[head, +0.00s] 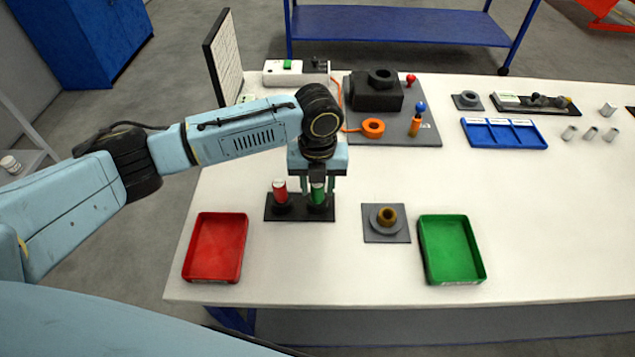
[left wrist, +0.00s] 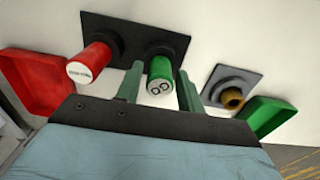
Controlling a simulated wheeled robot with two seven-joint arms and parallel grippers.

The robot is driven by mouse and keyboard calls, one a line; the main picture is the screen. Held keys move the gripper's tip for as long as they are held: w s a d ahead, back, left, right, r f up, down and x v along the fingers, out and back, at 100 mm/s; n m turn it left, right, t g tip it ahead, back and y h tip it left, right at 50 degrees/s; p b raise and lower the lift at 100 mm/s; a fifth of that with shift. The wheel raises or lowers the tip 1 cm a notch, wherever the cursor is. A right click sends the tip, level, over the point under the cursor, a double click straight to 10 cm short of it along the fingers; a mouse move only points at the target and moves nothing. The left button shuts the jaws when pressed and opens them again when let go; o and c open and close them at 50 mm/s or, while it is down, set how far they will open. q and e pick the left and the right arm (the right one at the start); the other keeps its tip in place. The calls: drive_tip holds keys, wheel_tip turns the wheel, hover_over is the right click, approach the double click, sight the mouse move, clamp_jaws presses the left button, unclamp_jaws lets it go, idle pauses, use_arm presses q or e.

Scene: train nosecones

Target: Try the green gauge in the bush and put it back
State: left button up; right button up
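The green gauge (head: 317,193) stands upright in the right socket of the black gauge stand (head: 285,214). The red gauge (head: 280,191) stands in the left socket. My left gripper (head: 318,198) points down over the green gauge, with a finger on each side of it. In the left wrist view the green gauge (left wrist: 160,76) sits between the two fingers (left wrist: 160,88), with gaps showing beside it, so the gripper is open. The bush (head: 387,216) is a brass-coloured ring on a grey square plate, right of the stand; it also shows in the left wrist view (left wrist: 231,98). My right gripper is out of view.
A red tray (head: 243,250) lies front left of the stand and a green tray (head: 426,250) right of the bush. Behind stand a grey fixture board (head: 428,137) and a blue divided tray (head: 505,145). The table between the bush and these is clear.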

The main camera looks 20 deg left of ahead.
use_arm(q)
drive_tip(key=shift+o, duration=1.2)
wheel_tip(320, 180, up, 13)
drive_tip(key=shift+r+p, duration=0.2)
drive_tip(key=shift+p, duration=0.2)
